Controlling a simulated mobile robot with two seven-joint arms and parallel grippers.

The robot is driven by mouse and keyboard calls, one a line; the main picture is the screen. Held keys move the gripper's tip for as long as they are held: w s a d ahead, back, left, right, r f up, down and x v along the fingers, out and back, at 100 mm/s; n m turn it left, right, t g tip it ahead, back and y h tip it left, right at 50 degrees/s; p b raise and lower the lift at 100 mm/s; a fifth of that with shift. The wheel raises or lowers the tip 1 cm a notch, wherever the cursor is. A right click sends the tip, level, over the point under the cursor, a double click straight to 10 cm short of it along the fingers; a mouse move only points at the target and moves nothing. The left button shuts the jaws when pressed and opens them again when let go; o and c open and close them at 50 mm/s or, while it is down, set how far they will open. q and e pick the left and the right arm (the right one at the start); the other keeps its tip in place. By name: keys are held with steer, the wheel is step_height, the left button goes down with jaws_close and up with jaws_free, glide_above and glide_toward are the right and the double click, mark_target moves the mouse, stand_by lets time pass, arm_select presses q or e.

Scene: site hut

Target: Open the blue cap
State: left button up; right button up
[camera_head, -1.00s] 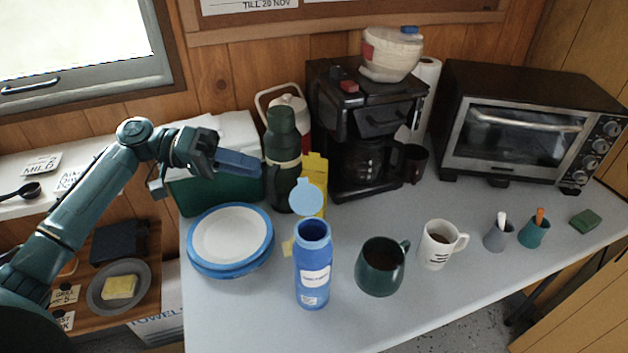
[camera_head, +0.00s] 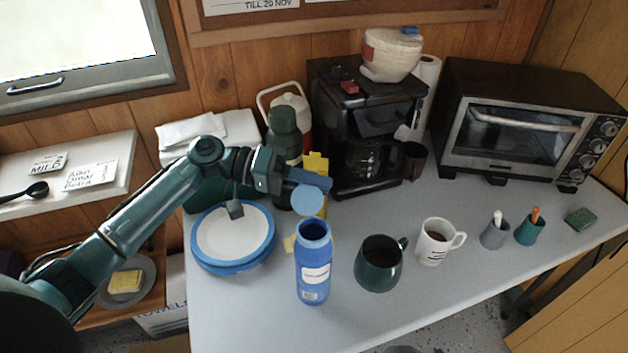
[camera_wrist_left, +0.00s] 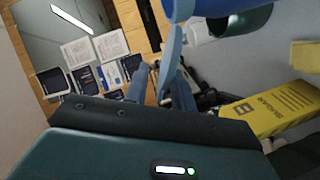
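The blue bottle (camera_head: 313,262) stands upright on the table with its mouth uncovered. Its light blue round cap (camera_head: 307,202) stands up behind the mouth, swung back from it. In the left wrist view the bottle (camera_wrist_left: 205,8) is at the top edge and the cap (camera_wrist_left: 171,58) shows edge-on. My left gripper (camera_head: 316,181) is just above and behind the cap, partly overlapping it in the head view. Its fingers (camera_wrist_left: 160,88) look apart with nothing between them; I cannot tell whether one touches the cap. My right gripper is not in view.
A green mug (camera_head: 380,264) and a white mug (camera_head: 438,243) stand right of the bottle. Stacked blue-rimmed plates (camera_head: 270,232) are left. A yellow box (camera_head: 317,163), green flask (camera_head: 284,143) and coffee maker (camera_head: 350,185) stand behind. The table's front is clear.

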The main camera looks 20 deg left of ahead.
arm_select(q)
steer(key=shift+c, duration=0.6)
jaws_close()
steer(key=shift+r, duration=0.15)
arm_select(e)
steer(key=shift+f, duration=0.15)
arm_select(q)
steer(key=shift+s+d+r+m+y+b, duration=0.15)
steer(key=shift+r+m+b, duration=0.1)
steer(key=shift+m, duration=0.2)
steer(key=shift+s+r+m+y+b, duration=0.1)
steer(key=shift+m+y+b, duration=0.1)
steer(key=shift+m, duration=0.25)
steer(key=shift+s+d+r+m+t+y+b, duration=0.15)
steer(key=shift+s+r+m+t+y+b, duration=0.2)
steer(key=shift+m+t, duration=0.25)
steer(key=shift+s+d+r+m, duration=0.1)
steer(key=shift+s+r+m, duration=0.15)
steer(key=shift+m, duration=0.35)
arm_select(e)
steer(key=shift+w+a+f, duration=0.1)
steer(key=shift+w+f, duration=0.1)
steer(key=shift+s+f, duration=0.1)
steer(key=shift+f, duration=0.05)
arm_select(q)
steer(key=shift+o, duration=0.6)
jaws_free()
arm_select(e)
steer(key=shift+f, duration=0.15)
